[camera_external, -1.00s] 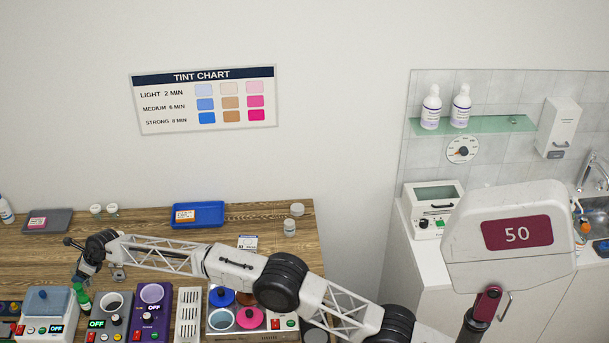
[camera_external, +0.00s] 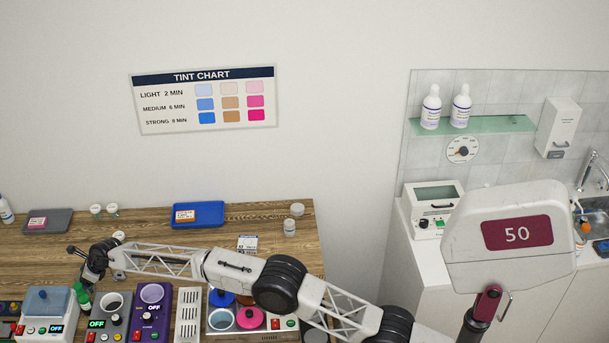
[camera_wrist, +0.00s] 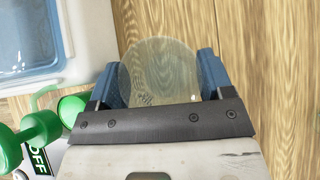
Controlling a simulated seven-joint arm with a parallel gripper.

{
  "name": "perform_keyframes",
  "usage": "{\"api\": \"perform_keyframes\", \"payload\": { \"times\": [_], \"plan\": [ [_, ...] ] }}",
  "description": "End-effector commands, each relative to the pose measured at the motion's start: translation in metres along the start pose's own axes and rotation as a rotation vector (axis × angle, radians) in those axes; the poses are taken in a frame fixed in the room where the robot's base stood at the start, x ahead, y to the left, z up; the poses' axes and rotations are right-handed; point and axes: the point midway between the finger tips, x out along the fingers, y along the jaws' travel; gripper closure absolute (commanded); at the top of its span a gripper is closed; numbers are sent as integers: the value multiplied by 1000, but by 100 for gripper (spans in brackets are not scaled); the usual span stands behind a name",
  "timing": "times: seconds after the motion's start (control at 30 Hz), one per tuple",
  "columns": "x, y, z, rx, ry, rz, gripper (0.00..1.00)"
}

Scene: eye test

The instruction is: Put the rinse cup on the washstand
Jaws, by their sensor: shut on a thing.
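My gripper (camera_wrist: 160,80) is shut on a round, clear, faintly marked thing (camera_wrist: 158,60) between its two blue fingers in the wrist view. It looks like a lens or disc; I cannot tell its depth. I cannot pick out the rinse cup with certainty. The sink (camera_external: 597,217) with a tap is on the white counter (camera_external: 430,262) at the far right; nothing is labelled washstand.
A row of devices lines the table's front, among them a white one with a blue lid (camera_external: 48,300) and a purple one (camera_external: 153,310). A blue tray (camera_external: 198,222) and small jars (camera_external: 289,228) stand behind. Bare wood (camera_external: 60,250) lies between.

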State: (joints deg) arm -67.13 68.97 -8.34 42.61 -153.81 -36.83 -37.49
Motion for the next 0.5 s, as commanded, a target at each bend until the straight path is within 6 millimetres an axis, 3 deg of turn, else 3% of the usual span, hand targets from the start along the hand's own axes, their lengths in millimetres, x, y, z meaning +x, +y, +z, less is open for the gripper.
{"api": "perform_keyframes", "payload": {
  "times": [0.03,0.1,0.5],
  "plan": [
    [1,0,-1,0,0,0,25],
    [0,0,0,0,0,0,16],
    [-2,0,2,0,0,0,16]
  ]
}}
